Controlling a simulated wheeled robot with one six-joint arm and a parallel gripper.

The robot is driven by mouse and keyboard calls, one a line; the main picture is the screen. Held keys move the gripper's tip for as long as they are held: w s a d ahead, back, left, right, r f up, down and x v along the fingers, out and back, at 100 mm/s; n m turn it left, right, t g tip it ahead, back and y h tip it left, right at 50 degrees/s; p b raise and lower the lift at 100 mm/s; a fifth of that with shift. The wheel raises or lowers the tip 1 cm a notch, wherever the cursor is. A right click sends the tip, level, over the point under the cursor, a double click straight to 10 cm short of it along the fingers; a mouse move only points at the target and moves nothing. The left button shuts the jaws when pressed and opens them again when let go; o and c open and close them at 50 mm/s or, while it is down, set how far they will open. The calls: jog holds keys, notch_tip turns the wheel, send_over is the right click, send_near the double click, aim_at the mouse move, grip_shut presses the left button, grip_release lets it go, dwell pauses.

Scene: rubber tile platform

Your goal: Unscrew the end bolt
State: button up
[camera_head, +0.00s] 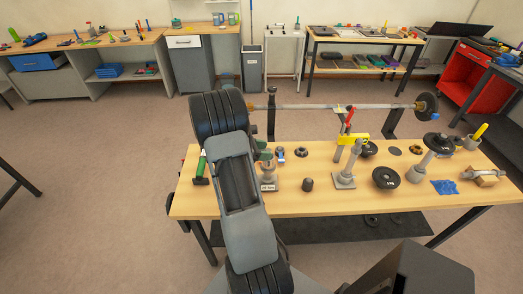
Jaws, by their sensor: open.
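A barbell (335,107) lies level on dark uprights behind the near workbench. A black weight plate (427,107) is on its right end. A small blue piece (436,117) shows at that end, too small to tell whether it is the end bolt. My arm rises from the bottom centre and bends over the bench's left part. A grey-green piece shows at its right side above the bench, but I cannot make out the gripper's fingers behind the arm.
Open floor (110,170) lies to the left.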

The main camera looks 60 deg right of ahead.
grip_shut()
dwell(0.6)
jog(key=shift+r, duration=0.4)
jog(key=shift+r+p, duration=1.35)
jog(key=shift+r, duration=0.05)
